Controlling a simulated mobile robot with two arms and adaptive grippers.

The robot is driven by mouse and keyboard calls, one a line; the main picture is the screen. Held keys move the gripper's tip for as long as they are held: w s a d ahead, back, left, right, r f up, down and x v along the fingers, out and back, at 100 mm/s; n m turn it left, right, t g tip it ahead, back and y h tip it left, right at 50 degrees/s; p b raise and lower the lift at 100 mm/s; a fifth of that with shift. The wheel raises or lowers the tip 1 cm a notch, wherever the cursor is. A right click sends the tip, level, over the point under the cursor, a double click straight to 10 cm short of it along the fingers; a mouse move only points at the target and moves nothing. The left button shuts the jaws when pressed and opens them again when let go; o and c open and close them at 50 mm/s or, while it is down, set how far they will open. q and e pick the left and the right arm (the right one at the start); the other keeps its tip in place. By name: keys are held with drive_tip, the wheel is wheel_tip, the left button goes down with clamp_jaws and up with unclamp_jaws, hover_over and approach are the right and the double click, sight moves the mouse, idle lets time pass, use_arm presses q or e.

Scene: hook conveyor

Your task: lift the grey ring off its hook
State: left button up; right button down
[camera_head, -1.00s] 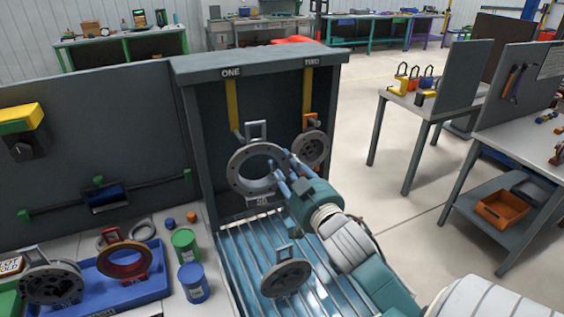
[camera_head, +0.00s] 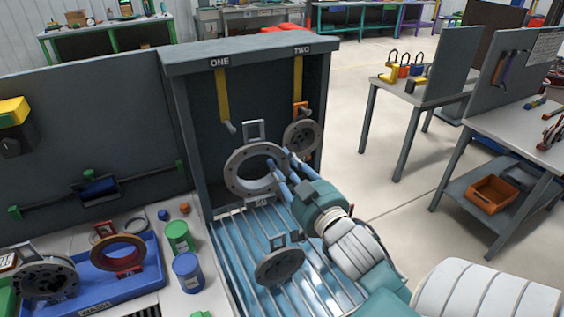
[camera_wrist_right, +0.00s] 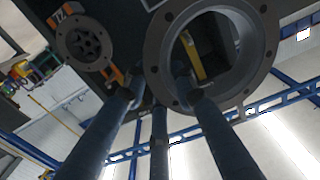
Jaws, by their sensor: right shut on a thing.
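A large grey ring (camera_head: 231,178) with a square handle on top is upright in front of the dark cabinet, under the label ONE. My right gripper (camera_head: 283,172) is shut on its right rim; the wrist view shows a blue finger (camera_wrist_right: 190,85) inside the opening and others outside. The hook (camera_head: 231,128) on the yellow strap shows left of the handle, apart from it in the head view, and looks empty. The ring (camera_wrist_right: 153,60) also fills the upper part of the wrist view. My left gripper is out of view.
A smaller grey wheel (camera_head: 301,137) hangs under TWO, close right of the ring. Another grey disc (camera_head: 279,267) with a handle is on the slatted blue bed below. A blue tray (camera_head: 151,275) and green and blue cans stand at left.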

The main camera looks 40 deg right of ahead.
drive_tip(key=v, duration=0.1)
drive_tip(key=p+v, duration=0.1)
drive_tip(key=v, duration=0.1)
drive_tip(key=p+v, duration=0.1)
drive_tip(key=v, duration=0.1)
drive_tip(key=shift+s+r, duration=0.15)
drive_tip(key=shift+r, duration=0.15)
drive_tip(key=shift+s+a+p, duration=0.15)
drive_tip(key=shift+s+p, duration=0.2)
drive_tip(key=shift+p, duration=0.05)
drive_tip(key=shift+s+f, duration=0.15)
drive_tip(key=shift+s, duration=0.1)
